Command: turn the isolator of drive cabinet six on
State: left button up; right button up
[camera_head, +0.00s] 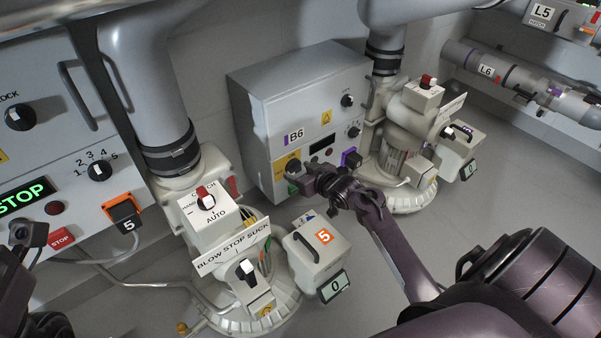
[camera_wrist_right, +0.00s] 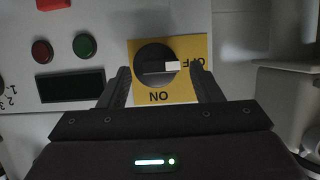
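Drive cabinet six (camera_head: 275,105) is the grey box labelled B6 in the head view. Its isolator (camera_head: 292,166) is a black rotary knob on a yellow plate at the lower left of its front, partly behind my right gripper (camera_head: 308,183). In the right wrist view the isolator (camera_wrist_right: 152,64) appears upside down, its white mark pointing right toward OFF; ON is on the lower side. My right gripper (camera_wrist_right: 161,76) is open, its fingers on either side of the knob with visible gaps. Dark parts of my left arm show at the head view's left edge; its finger state is unclear.
The wrist view shows a red button (camera_wrist_right: 42,51), green button (camera_wrist_right: 84,46) and dark display (camera_wrist_right: 70,86) beside the isolator. Blower five (camera_head: 245,245) stands left of my right arm; another blower (camera_head: 405,140) stands right of cabinet six. A panel reading STOP (camera_head: 25,195) is far left.

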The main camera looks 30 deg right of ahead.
jog(key=c, duration=0.9)
